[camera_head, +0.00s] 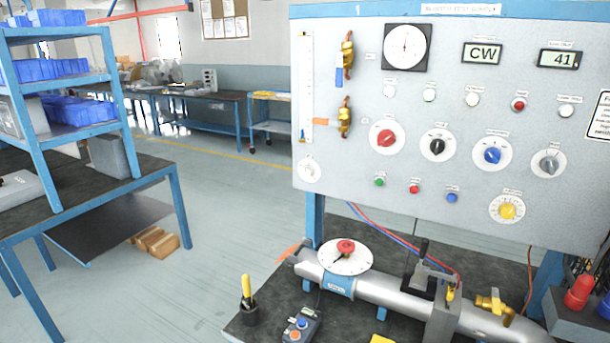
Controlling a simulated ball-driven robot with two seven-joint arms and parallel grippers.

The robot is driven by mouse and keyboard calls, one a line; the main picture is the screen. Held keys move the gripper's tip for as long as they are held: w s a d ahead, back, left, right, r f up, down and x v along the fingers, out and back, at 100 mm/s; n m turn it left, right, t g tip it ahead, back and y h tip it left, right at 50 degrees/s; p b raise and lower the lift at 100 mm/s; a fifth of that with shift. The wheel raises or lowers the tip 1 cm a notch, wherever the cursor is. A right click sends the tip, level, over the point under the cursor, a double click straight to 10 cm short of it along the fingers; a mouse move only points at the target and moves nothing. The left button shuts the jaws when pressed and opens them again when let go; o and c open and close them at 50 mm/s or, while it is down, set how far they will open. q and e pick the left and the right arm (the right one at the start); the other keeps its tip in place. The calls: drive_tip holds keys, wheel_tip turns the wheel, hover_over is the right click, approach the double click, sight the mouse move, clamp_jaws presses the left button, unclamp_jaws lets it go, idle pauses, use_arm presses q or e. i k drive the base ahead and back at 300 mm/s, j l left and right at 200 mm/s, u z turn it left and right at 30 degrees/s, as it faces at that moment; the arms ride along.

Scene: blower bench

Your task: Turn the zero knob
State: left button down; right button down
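The grey panel (450,185) carries several knobs with labels too small to read, so I cannot tell by label which is the zero knob. A small white knob (308,169) sits at the lower left, below the vertical scale tube (305,85). A red knob (387,138), a black knob (437,146), a blue knob (492,155) and a grey knob (548,162) stand in a row on white dials. A yellow knob (508,211) sits lower right. Neither of my grippers is in view.
Below the panel, a grey pipe (385,295) with a red-knobbed white dial (345,256) lies on a dark bench.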

sight(308, 170)
drive_tip(key=i+j+u, duration=0.2)
drive_tip(key=j+u, duration=0.15)
drive_tip(key=i+j+u, duration=0.35)
drive_tip(key=j, duration=0.15)
drive_tip(key=k+j, duration=0.05)
